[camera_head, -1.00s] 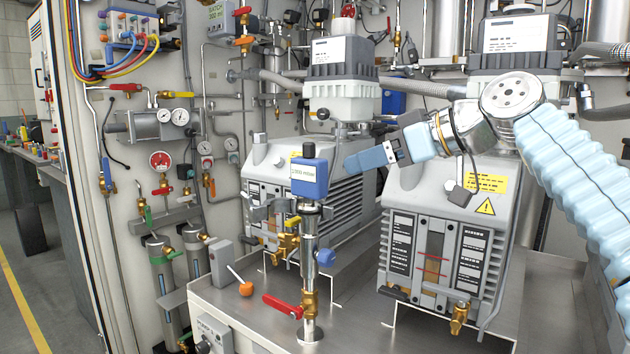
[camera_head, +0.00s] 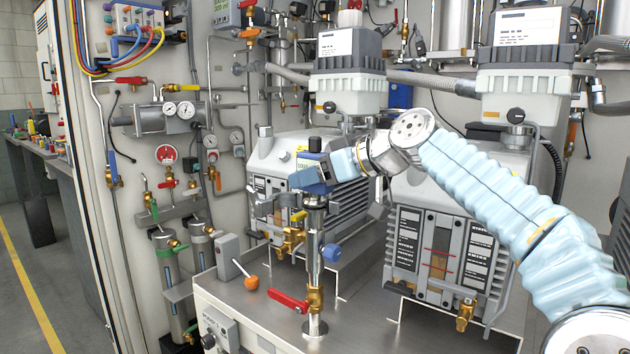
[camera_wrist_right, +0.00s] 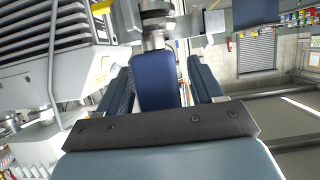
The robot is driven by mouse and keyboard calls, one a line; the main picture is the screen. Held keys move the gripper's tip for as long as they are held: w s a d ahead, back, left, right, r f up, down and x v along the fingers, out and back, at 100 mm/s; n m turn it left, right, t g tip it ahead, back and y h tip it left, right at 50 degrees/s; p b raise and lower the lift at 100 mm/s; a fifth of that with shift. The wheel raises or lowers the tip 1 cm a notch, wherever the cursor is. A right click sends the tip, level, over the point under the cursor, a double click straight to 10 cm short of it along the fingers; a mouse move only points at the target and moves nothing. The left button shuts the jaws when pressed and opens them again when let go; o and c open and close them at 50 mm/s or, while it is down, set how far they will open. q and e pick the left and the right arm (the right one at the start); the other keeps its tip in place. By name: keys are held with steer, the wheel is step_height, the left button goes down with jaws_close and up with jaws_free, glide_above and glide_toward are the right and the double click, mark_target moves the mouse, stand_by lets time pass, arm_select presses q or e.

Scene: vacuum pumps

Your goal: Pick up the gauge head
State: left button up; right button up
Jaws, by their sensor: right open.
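The gauge head (camera_head: 306,161) is a blue box with a dark top and a pale label. It sits upright on a metal pipe fitting (camera_head: 314,245) on the bench. My right gripper (camera_head: 312,180) reaches it from the right and hides part of it. In the right wrist view the gauge head (camera_wrist_right: 156,80) stands between the two blue fingers of the right gripper (camera_wrist_right: 162,88). The jaws are open, with a gap visible on the right side of the gauge head. The left gripper is not in view.
A red-handled valve (camera_head: 287,302) sits low on the pipe. An orange-knobbed lever (camera_head: 251,282) is to its left. Grey pumps stand behind (camera_head: 277,165) and at right (camera_head: 452,195). The wall at left carries gauges (camera_head: 166,153) and pipes.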

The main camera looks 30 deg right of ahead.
steer(key=c, duration=1.1)
jaws_close()
steer(key=shift+r, duration=0.15)
